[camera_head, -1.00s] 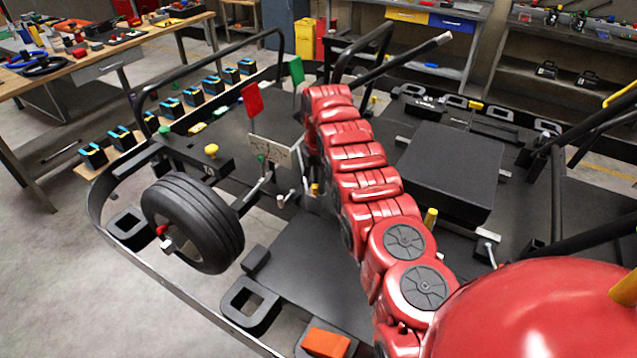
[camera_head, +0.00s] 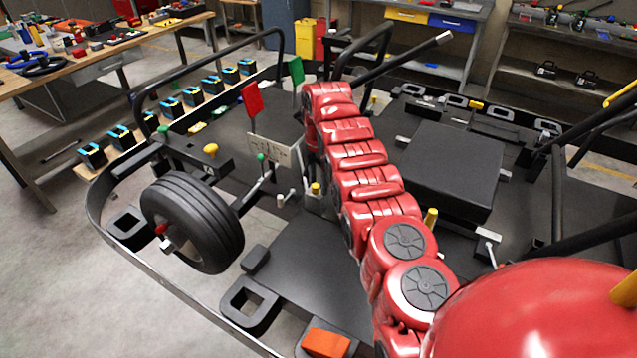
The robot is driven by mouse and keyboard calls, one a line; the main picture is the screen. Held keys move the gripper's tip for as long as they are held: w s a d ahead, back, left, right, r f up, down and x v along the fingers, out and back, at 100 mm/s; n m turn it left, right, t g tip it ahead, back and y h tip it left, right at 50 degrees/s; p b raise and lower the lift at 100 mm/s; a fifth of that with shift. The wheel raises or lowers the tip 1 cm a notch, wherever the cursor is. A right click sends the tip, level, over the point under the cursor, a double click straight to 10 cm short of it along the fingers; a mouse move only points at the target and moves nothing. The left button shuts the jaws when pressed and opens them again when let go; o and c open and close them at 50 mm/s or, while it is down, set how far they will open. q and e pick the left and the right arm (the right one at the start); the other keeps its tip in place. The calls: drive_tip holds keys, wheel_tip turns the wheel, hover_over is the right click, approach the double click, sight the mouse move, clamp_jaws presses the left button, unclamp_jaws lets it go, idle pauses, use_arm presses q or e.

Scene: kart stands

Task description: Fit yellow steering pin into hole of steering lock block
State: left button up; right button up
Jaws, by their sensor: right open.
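A yellow pin (camera_head: 316,188) stands upright in or on a grey block (camera_head: 319,206), left of my right arm. I take this block to be the steering lock block, but its hole is hidden. My right gripper (camera_head: 304,163) is small and mostly hidden by the red arm. It hangs just above and beside the yellow pin, open and apparently apart from it. How deep the pin sits cannot be told. Another yellow knob (camera_head: 211,150) stands on a black bracket near the front wheel. My left gripper is not in view.
The kart frame (camera_head: 150,270) surrounds the work area, with a black tyre (camera_head: 192,222) at left. A white plate (camera_head: 274,150), a red flag (camera_head: 251,98) and a green flag (camera_head: 296,69) stand close to the arm's end. The floor panel (camera_head: 310,265) is mostly clear.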

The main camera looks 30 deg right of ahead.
wheel_tip(320, 180, up, 2)
drive_tip(key=shift+r+b, duration=0.15)
drive_tip(key=shift+b, duration=0.25)
wheel_tip(320, 180, up, 14)
drive_tip(key=p, duration=1.3)
drive_tip(key=shift+r, duration=0.15)
